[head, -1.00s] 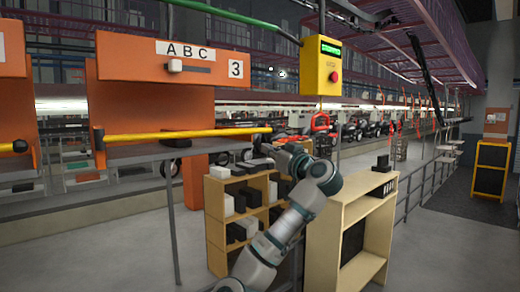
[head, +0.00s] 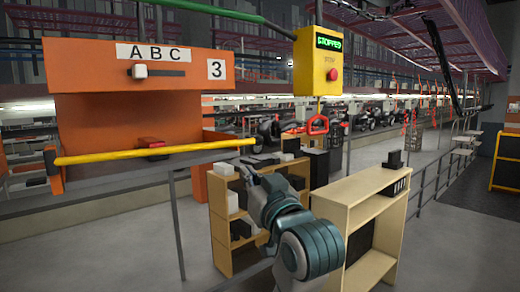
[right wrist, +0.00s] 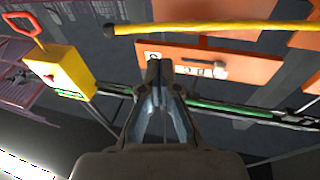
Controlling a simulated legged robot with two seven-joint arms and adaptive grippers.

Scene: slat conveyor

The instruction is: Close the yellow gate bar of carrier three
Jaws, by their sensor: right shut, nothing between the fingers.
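Carrier three (head: 128,105) is orange, with an "ABC" sign and a "3" plate, at the left of the head view. Its yellow gate bar (head: 205,146) runs nearly level across its front, from the left side plate to a free end at the right. The bar also shows along the top of the right wrist view (right wrist: 215,29), with a dark knob at its end. My right gripper (head: 246,172) is shut and empty, below the bar's free end and apart from it. Its closed fingertips also show in the right wrist view (right wrist: 160,65). My left gripper is out of view.
A yellow control box (head: 318,62) reading "STOPPED" hangs right of the carrier, with a red handle (head: 318,125) below. A railing runs further right.

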